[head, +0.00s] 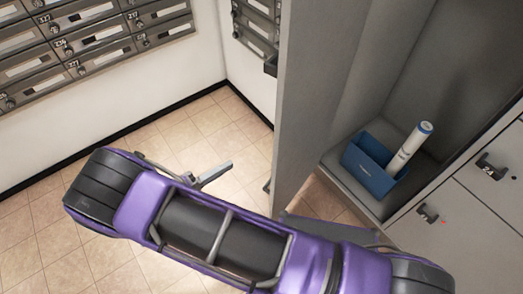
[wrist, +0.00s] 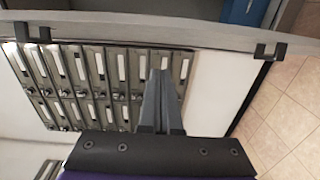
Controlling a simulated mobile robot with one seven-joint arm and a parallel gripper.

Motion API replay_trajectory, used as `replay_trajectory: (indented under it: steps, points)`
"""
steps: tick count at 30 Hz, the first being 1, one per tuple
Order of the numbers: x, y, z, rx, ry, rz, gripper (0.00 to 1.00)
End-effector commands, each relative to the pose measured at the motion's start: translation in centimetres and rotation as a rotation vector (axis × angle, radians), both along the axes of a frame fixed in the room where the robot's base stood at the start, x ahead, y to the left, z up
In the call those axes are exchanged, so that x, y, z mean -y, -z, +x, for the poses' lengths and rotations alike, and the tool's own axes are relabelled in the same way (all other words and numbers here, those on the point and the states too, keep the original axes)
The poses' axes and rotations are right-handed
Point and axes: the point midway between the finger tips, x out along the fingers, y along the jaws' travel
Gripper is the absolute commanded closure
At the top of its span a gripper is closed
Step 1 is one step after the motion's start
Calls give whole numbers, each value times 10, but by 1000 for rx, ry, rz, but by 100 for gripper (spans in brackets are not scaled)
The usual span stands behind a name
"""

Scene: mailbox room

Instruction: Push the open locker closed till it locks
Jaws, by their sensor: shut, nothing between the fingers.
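The open locker's grey door (head: 312,90) stands swung out from its compartment in the head view. The compartment (head: 445,60) is open and holds a blue bin (head: 368,162) with a white tube (head: 408,148) in it. In the wrist view the door's edge (wrist: 150,36) runs across the top, with dark hook-like fittings (wrist: 270,50) on it. My gripper (head: 222,172) is shut and empty, on the left, outer side of the door and apart from it in the head view. Its closed fingers (wrist: 160,75) point towards the door edge in the wrist view.
Shut lockers with dark handles (head: 428,213) are at the right. Metal mailboxes (head: 75,45) line the white wall at the back left. Tiled floor (head: 215,125) is clear between the mailbox wall and the door. My purple arm crosses the lower part of the head view.

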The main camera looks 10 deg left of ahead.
Motion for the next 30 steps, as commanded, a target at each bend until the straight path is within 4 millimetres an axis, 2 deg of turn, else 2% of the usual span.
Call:
replay_trajectory:
  steps: [4,8,21,24,30]
  points:
    - [-5,6,-5,22,-40,-30,100]
    - [3,5,4,23,-39,-32,100]
    - [59,5,75,20,-35,-31,100]
    - [73,5,64,18,-39,-32,100]
    - [89,5,57,20,-39,-30,100]
